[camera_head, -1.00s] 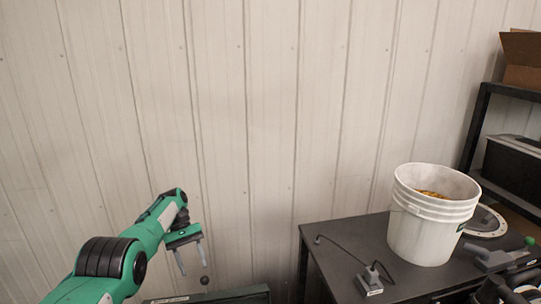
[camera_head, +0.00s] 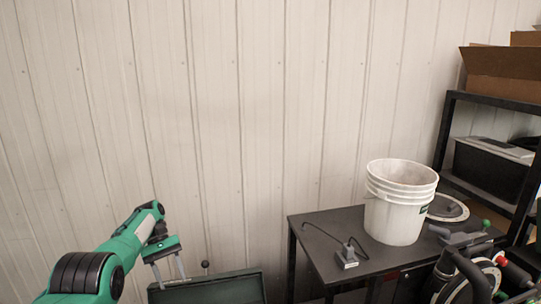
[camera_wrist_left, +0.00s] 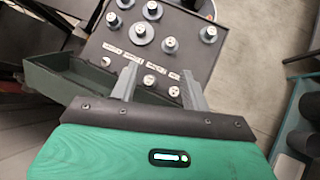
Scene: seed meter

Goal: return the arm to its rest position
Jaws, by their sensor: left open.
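My left arm comes in from the lower left in the head view, green with a black joint. My left gripper (camera_head: 166,270) is open, its two grey fingers pointing down with nothing between them. It is in front of the dark green box (camera_head: 215,287) at the bottom of the view. In the left wrist view the open fingers (camera_wrist_left: 159,88) show over a dark panel (camera_wrist_left: 130,38) bearing several round metal pieces and white labels. A dark green tray (camera_wrist_left: 90,80) lies beside that panel. My right gripper cannot be made out.
A dark table (camera_head: 318,232) stands at the right with a white bucket (camera_head: 396,215) and a small grey device (camera_head: 347,257) with a cable. A black shelf (camera_head: 444,130) with cardboard boxes (camera_head: 500,75) is at the far right. The wall area above my left arm is clear.

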